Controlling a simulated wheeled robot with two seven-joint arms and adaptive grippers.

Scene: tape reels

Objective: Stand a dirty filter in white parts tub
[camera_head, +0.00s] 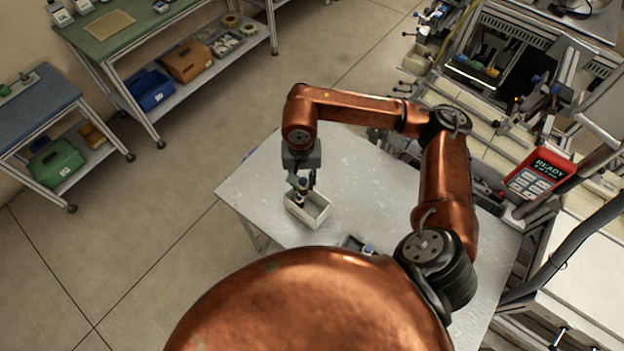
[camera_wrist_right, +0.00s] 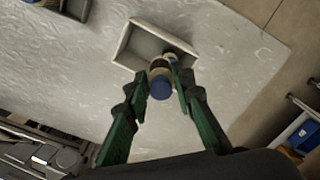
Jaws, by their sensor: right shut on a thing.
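The white parts tub (camera_head: 318,218) is a small open box on the metal table, also seen in the wrist view (camera_wrist_right: 127,45). My right gripper (camera_head: 302,186) points down over the tub's far-left part, shut on a filter (camera_head: 299,195). In the wrist view, the green fingers (camera_wrist_right: 161,83) flank the filter (camera_wrist_right: 161,88), a pale cylinder with a blue end and a dark band. It looks roughly upright, its lower end over or inside the tub. I cannot tell whether it touches the tub floor. My left gripper is not in view.
The grey table (camera_head: 365,185) is mostly clear. A dark tray (camera_head: 352,243) with a blue-capped item lies nearer my body, partly hidden. Machinery and a red panel reading READY (camera_head: 538,174) stand at the right. Shelved benches with blue (camera_head: 151,90) and green (camera_head: 56,163) bins stand at the left.

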